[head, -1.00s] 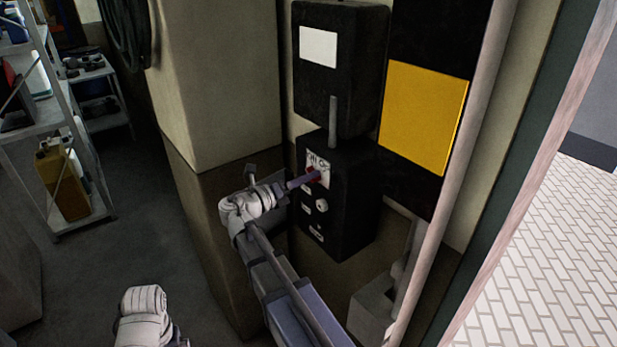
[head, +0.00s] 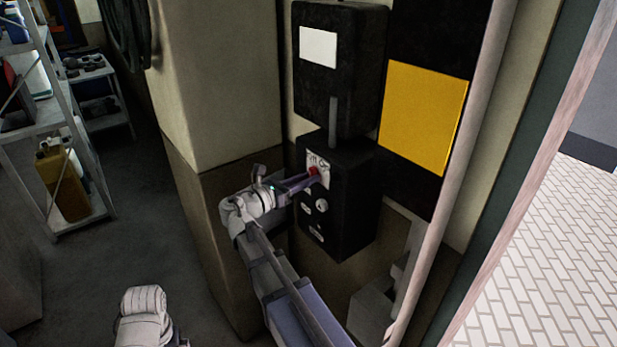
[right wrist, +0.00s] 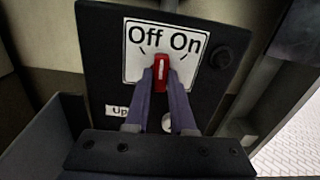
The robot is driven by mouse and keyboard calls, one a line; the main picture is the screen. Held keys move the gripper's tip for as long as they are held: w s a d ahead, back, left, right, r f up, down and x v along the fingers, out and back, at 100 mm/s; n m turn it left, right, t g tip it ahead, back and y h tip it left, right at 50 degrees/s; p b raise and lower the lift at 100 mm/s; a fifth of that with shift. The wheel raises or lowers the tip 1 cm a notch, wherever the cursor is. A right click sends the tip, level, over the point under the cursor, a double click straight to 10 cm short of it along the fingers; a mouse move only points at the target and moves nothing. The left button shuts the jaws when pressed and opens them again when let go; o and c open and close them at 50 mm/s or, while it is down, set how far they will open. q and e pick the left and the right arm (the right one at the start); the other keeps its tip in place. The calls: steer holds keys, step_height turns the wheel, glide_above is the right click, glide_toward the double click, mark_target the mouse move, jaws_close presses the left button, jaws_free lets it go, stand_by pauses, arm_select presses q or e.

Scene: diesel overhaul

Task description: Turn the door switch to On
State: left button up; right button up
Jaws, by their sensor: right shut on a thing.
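The door switch is a red knob (head: 313,171) on the black control box (head: 350,200) on the wall. It also shows in the right wrist view (right wrist: 161,73), on a white plate (right wrist: 135,40) marked Off at left and On at right. Its white line points up, roughly between the two marks; I cannot tell its exact angle. My right gripper (head: 307,177) is shut on the red knob, with one finger on each side of it. It also shows in the right wrist view (right wrist: 161,76). My left gripper is not in view.
A larger black box (head: 340,80) with a white label is above the control box. A yellow panel (head: 423,118) is to the right, beside a pale vertical pipe (head: 459,170). A wall pillar (head: 215,200) is close left of my right wrist. Shelving (head: 60,120) stands far left.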

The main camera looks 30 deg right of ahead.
steer(key=m, duration=0.9)
steer(key=shift+s+m, duration=0.2)
steer(key=shift+m, duration=0.2)
steer(key=o, duration=1.6)
steer(key=shift+c, duration=0.2)
steer(key=a, duration=0.7)
steer(key=shift+s, duration=0.25)
